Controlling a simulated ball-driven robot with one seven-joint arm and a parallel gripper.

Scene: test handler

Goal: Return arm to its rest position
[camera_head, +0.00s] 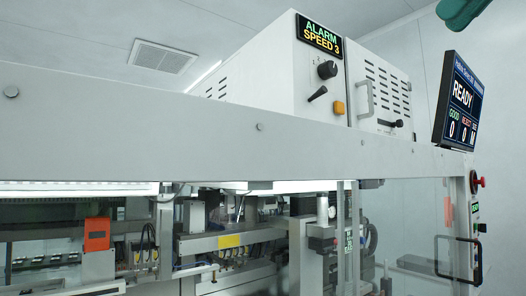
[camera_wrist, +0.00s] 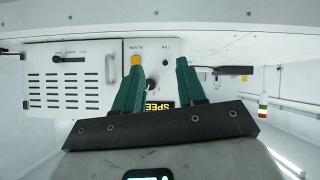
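My gripper (camera_wrist: 159,62) shows in the wrist view with its two green fingers spread apart and nothing between them. Beyond the fingers is a white control box (camera_wrist: 70,75), seen upside down. In the head view a dark green piece (camera_head: 460,12), matching my finger colour, pokes in at the top right edge, above the monitor. The rest of my arm is out of view there. The same control box (camera_head: 270,70) stands on top of the machine, with a display reading ALARM SPEED 3, a black knob, a lever and an orange button.
A tilted monitor (camera_head: 462,100) reading READY stands at the right end of the machine's top beam (camera_head: 200,135). A red button (camera_head: 477,182) sticks out below it. A signal light (camera_wrist: 263,105) shows at the right in the wrist view. Space above the control box looks clear.

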